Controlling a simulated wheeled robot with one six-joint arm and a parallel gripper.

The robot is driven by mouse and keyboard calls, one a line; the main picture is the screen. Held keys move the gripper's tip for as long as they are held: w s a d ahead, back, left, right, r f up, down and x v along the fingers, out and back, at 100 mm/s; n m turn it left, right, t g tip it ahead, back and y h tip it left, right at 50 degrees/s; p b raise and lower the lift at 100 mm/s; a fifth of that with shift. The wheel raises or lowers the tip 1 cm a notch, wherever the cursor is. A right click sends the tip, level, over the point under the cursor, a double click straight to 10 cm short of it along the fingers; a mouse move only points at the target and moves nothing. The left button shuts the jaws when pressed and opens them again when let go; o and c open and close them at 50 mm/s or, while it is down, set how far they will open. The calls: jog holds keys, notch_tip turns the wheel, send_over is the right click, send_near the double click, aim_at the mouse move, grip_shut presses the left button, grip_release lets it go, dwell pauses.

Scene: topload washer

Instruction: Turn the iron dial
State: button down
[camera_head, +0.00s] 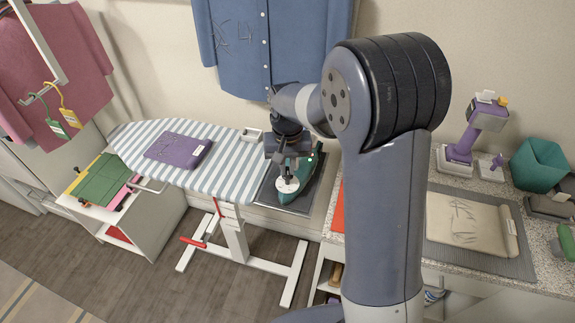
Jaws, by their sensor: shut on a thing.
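The iron (300,190) is dark green and rests on a dark tray (301,205) at the right end of the ironing board. Its pale round dial (288,185) faces up on the near side. My gripper (288,177) points down from above and is shut on the dial. My wrist hides part of the iron's back and top. Small bright marks show on the iron's upper right part.
The striped ironing board (225,178) holds a folded purple cloth (178,150) and a small white tray (251,134). A blue shirt (262,45) hangs behind. At right, a counter (460,272) carries a purple device (473,140) and a teal bin (540,165).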

aim_at(288, 171)
jog(key=shift+n, duration=1.2)
jog(key=c, duration=1.5)
grip_release()
notch_tip(288, 171, up, 11)
jog(key=b, duration=0.1)
jog(key=shift+f, duration=0.1)
